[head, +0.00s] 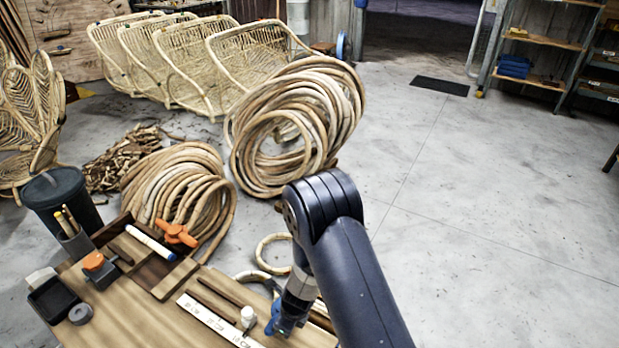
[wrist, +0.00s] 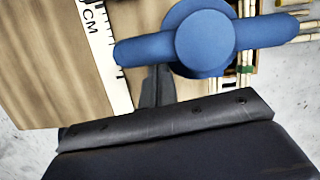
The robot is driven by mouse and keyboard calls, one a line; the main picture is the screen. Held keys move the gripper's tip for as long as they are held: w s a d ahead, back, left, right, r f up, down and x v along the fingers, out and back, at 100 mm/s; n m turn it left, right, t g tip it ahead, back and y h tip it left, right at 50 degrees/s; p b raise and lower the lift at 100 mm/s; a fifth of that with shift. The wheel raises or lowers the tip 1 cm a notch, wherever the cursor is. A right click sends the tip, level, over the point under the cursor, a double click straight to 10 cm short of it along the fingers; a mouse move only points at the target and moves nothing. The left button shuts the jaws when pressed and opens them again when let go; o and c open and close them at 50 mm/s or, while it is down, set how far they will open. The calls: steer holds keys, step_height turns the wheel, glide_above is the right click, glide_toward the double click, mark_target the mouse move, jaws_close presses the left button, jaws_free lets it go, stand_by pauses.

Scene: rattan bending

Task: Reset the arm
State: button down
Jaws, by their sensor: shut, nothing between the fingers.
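My arm bends over the right end of the wooden worktable (head: 150,318). My gripper (head: 287,322) points down near the table's right side; in the wrist view its dark fingers (wrist: 156,88) are together with nothing held. A blue winged knob (wrist: 205,40) lies just beyond the fingertips in the wrist view and hides part of what is under it. In the head view only a bit of the blue knob (head: 271,320) shows beside my gripper. Whether the fingers touch the knob I cannot tell.
Rattan coils (head: 295,120) and chair frames (head: 190,65) stand behind. The floor to the right is clear.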

steer(key=shift+w+d+f+n+b, duration=0.1)
steer(key=shift+d+f+n+b, duration=0.1)
steer(key=shift+d, duration=0.15)
steer(key=shift+d+f+n+b, duration=0.1)
steer(key=shift+d+b, duration=0.1)
steer(key=shift+d, duration=0.1)
steer(key=shift+d+r+n+b, duration=0.15)
steer(key=shift+d+n+b, duration=0.2)
steer(key=shift+n, duration=0.25)
steer(key=n, duration=0.1)
steer(key=w+d+n+g+b, duration=0.1)
steer(key=n, duration=0.1)
steer(key=d+n+b, duration=0.1)
steer(key=n, duration=0.1)
steer(key=shift+w+g, duration=0.2)
steer(key=shift+g, duration=0.1)
steer(key=w+n+b, duration=0.1)
steer(key=n, duration=0.1)
steer(key=w+d+n+g+b, duration=0.1)
steer(key=n, duration=0.2)
steer(key=shift+w+d, duration=0.1)
steer(key=shift+d, duration=0.1)
steer(key=w+n, duration=0.1)
steer(key=n, duration=0.1)
steer(key=w+n+h, duration=0.1)
steer(key=n, duration=0.1)
steer(key=shift+d+r+g+b, duration=0.15)
steer(key=shift+g+b, duration=0.25)
steer(key=shift+r, duration=0.1)
